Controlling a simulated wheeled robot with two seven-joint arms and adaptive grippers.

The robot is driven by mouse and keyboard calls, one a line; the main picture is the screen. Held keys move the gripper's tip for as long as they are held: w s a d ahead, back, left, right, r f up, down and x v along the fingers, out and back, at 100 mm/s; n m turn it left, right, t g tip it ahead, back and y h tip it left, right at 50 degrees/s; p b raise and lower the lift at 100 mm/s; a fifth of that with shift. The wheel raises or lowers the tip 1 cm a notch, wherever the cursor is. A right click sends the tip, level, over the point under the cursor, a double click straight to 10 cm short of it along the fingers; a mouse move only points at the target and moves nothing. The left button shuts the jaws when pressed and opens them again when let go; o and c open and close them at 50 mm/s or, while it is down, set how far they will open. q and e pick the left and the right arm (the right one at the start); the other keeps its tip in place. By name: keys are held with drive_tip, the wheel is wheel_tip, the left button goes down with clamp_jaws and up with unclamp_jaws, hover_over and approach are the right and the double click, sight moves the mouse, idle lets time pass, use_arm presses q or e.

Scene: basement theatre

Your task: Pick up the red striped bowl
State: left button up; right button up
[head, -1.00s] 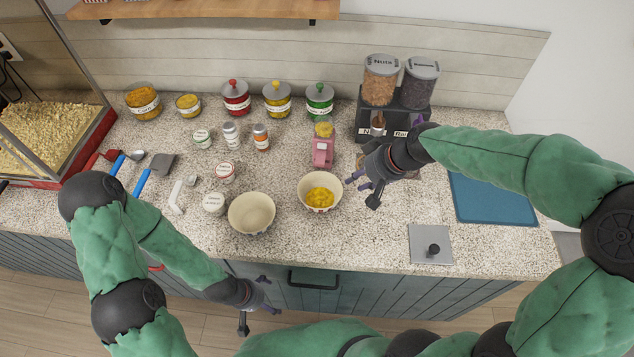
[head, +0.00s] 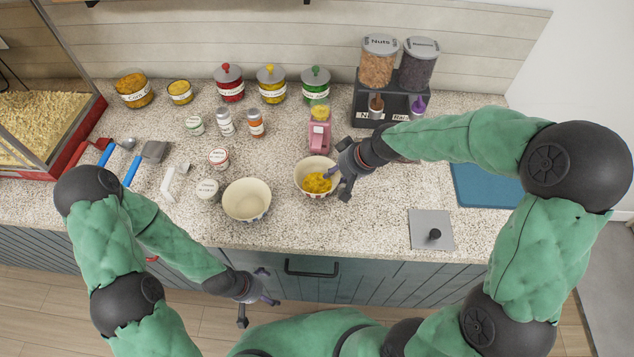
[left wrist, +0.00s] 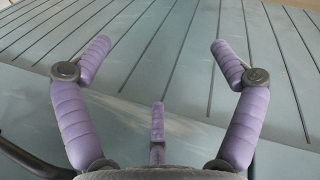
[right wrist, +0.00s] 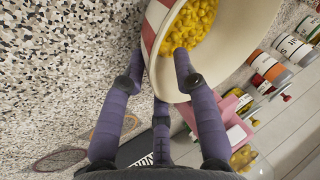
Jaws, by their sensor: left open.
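The red striped bowl (head: 303,187), cream inside with yellow pieces in it, is on the granite counter near its front edge. In the right wrist view the bowl (right wrist: 155,38) shows red and white stripes outside. My right gripper (head: 338,180) is at the bowl's right rim. One finger is inside the bowl and the other is outside, with the wall between the fingertips (right wrist: 160,62); whether they grip it is unclear. My left gripper (head: 258,299) is open and empty, low in front of the cabinet doors, also seen in the left wrist view (left wrist: 158,48).
An empty cream bowl (head: 246,200) stands just left of the striped bowl. A pink dispenser (head: 319,135) is behind it. Several jars and shakers line the back left. A nuts dispenser (head: 377,65) stands back right. A grey plate with a knob (head: 431,230) lies front right.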

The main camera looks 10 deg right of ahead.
clamp_jaws()
idle(0.3)
